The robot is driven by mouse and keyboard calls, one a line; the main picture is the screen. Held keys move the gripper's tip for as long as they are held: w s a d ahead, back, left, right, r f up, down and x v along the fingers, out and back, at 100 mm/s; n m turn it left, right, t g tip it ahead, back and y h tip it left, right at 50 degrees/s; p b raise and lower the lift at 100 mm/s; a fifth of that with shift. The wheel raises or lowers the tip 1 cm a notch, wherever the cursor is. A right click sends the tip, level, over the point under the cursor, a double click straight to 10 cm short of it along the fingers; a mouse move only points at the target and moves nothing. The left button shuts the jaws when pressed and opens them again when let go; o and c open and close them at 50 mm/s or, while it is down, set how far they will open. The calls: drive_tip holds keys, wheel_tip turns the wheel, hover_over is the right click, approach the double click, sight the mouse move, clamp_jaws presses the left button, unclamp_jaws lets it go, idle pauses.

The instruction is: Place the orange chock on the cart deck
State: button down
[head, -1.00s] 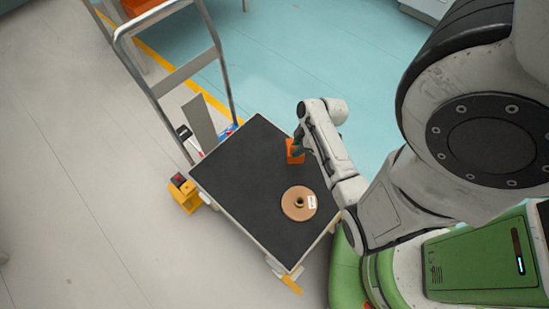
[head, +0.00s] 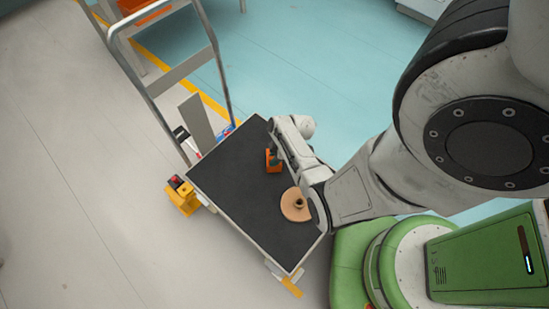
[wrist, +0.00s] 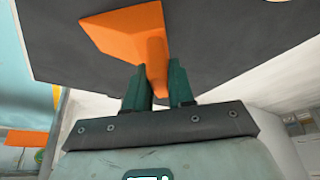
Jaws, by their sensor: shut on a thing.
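The orange chock (head: 273,161) shows over the black deck of the cart (head: 236,185) in the head view. In the wrist view my gripper (wrist: 160,88) has its two dark green fingers shut on a narrow part of the orange chock (wrist: 125,32). The chock's wide part points away from the fingers, toward the dark deck surface (wrist: 220,50). I cannot tell whether the chock touches the deck. In the head view my gripper (head: 273,150) is partly hidden by my wrist.
A tan spool (head: 294,206) lies on the deck close to my arm, which covers part of it. The cart's grey handle (head: 163,75) rises at the far left end. The deck's near-left part is clear.

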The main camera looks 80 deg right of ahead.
drive_tip(key=c, duration=1.4)
unclamp_jaws()
drive_tip(key=shift+f, duration=0.1)
drive_tip(key=o, duration=0.4)
drive_tip(key=shift+o, duration=0.2)
drive_tip(key=p+v, duration=0.2)
drive_tip(key=v, duration=0.9)
drive_tip(key=w+a+r+m+g, duration=0.1)
drive_tip(key=w+a+r, duration=0.1)
drive_tip(key=a+r, duration=0.5)
drive_tip(key=w+a+r+m+g+h, duration=0.1)
drive_tip(key=a+r, duration=0.7)
drive_tip(key=a, duration=0.8)
drive_tip(key=shift+w+a+r+m+g, duration=0.3)
drive_tip(key=shift+w+a+m+g, duration=0.1)
drive_tip(key=shift+m+g, duration=0.15)
